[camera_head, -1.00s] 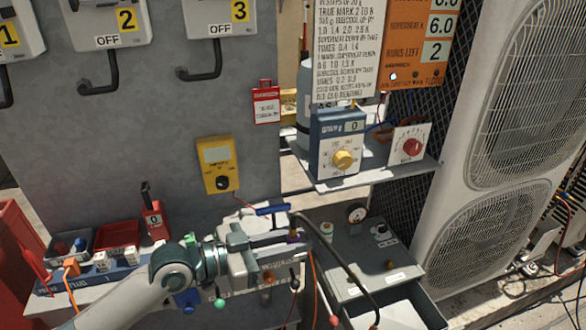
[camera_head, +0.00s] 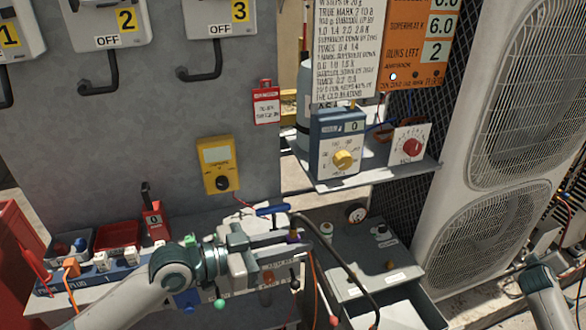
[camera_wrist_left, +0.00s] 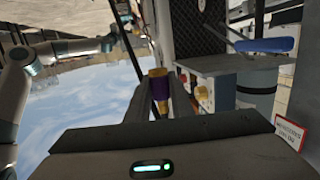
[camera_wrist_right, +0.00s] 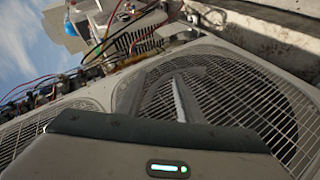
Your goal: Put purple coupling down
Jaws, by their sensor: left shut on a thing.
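The purple coupling (camera_head: 293,237) is small and mostly hidden between the fingers of my left gripper (camera_head: 296,242) in the head view. In the left wrist view the coupling (camera_wrist_left: 160,90), purple with brass-coloured ends, stands between the two fingers, which are shut on it. A dark hose (camera_head: 335,258) curves away from near the coupling. The left gripper is above the bench, beside a blue-handled part (camera_head: 272,209). My right arm is at the lower right of the head view. The right wrist view shows a pale finger (camera_wrist_right: 180,98) before the condenser grille; its opening is unclear.
A grey box (camera_head: 350,250) with a gauge and an open drawer (camera_head: 410,312) stands right of the left gripper. The shelf (camera_head: 375,174) holds a blue dial unit (camera_head: 338,143). A condenser (camera_head: 490,215) stands right.

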